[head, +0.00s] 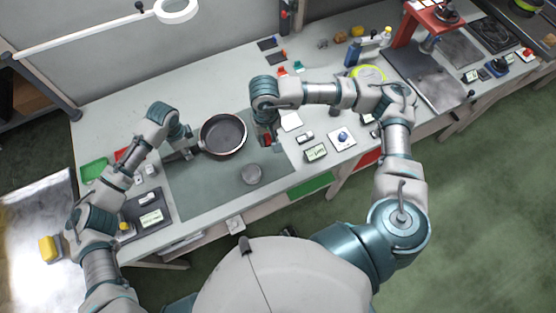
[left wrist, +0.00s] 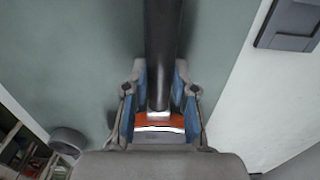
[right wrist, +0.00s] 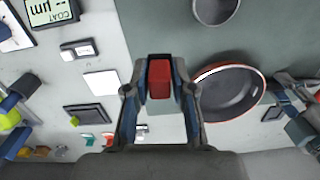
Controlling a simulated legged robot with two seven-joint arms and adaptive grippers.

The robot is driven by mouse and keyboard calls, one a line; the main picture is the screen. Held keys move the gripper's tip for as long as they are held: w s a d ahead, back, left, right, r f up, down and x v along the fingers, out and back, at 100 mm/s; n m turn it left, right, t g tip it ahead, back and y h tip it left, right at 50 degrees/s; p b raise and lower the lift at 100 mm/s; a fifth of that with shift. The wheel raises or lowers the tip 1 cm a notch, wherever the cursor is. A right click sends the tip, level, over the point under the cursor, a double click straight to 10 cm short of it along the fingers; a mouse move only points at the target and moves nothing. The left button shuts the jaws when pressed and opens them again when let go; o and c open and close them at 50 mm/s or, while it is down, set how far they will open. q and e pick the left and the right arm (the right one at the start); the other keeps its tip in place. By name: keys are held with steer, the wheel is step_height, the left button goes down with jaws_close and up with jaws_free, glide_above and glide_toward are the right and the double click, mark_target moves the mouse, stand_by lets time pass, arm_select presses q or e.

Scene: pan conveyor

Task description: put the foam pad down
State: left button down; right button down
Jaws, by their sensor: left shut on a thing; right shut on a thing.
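The foam pad is a small red block (right wrist: 159,80) between the fingers of my right gripper (right wrist: 160,75). In the head view the pad (head: 265,141) shows as a bit of red under my right gripper (head: 266,138), just right of the pan. My right gripper is shut on it; whether it touches the mat I cannot tell. A dark frying pan (head: 223,135) with a reddish outer wall sits over the grey-green mat (head: 215,192). My left gripper (head: 184,152) is shut on the pan's black handle (left wrist: 162,50), close to the pan's rim.
A grey round piece (head: 251,174) stands on the mat in front of the pan. A white square (head: 291,121), a small display (head: 315,152) and a button plate (head: 342,138) lie right of the mat. A green tray (head: 94,171) is at the left. The mat's front is mostly bare.

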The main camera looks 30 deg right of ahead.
steer(key=s+d, duration=0.2)
steer(key=s, duration=0.1)
steer(key=n, duration=0.1)
glide_above(278, 162)
step_height(278, 162, down, 5)
steer(key=shift+f, duration=2.3)
steer(key=c, duration=1)
jaws_free()
step_height(278, 162, up, 12)
steer(key=shift+r, duration=0.1)
steer(key=shift+o, duration=0.2)
